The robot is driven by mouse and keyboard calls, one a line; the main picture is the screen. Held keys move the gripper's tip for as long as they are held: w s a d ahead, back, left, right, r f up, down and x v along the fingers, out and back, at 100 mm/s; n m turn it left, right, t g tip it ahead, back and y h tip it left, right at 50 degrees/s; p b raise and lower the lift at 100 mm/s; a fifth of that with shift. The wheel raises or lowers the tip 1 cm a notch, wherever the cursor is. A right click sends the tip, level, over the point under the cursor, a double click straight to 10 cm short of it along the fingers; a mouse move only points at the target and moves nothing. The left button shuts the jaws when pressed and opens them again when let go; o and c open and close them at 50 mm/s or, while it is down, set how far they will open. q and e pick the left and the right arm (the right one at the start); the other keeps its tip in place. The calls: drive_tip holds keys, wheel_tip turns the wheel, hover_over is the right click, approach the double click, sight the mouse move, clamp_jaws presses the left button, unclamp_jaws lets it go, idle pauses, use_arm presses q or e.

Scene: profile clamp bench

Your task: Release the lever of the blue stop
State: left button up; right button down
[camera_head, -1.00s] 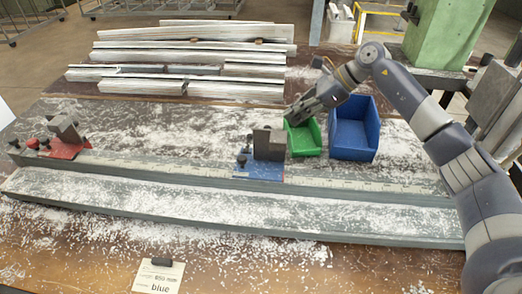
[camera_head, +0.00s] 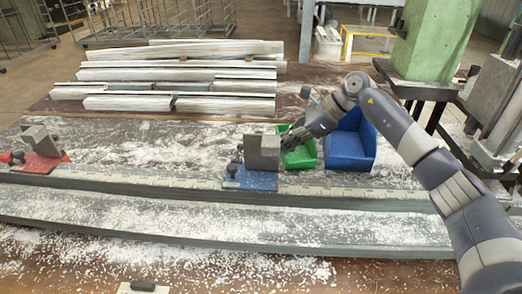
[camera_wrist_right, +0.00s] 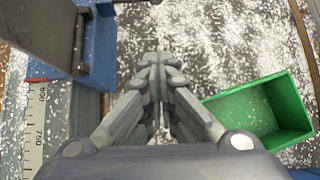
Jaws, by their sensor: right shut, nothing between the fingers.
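The blue stop (camera_head: 252,180) sits on the long rail in the middle of the bench, with a grey block (camera_head: 263,151) standing on it and dark knobs or a lever (camera_head: 234,168) at its left side. Which of these is the lever I cannot tell. My right gripper (camera_head: 286,142) is shut and empty, just right of the grey block and over the green bin's left edge. In the right wrist view its closed fingers (camera_wrist_right: 158,68) point down beside the blue stop (camera_wrist_right: 101,50), which is at upper left; no contact shows. My left gripper is not in view.
The green bin (camera_head: 305,157) and the blue bin (camera_head: 350,147) stand right of the stop. The red stop (camera_head: 38,162) is at the rail's left end. Metal profiles (camera_head: 180,87) lie at the back. White chips litter the bench. A green column (camera_head: 435,40) stands at back right.

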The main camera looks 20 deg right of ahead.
sight(239, 153)
drive_tip(key=p+x, duration=0.2)
drive_tip(key=x, duration=0.7)
drive_tip(key=shift+a, duration=0.15)
use_arm(q)
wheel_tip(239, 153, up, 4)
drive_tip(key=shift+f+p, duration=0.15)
drive_tip(key=shift+p, duration=0.65)
use_arm(e)
drive_tip(key=a+r, duration=0.2)
drive_tip(key=r, duration=0.1)
drive_tip(key=shift+w, duration=0.4)
drive_tip(key=shift+d, duration=0.1)
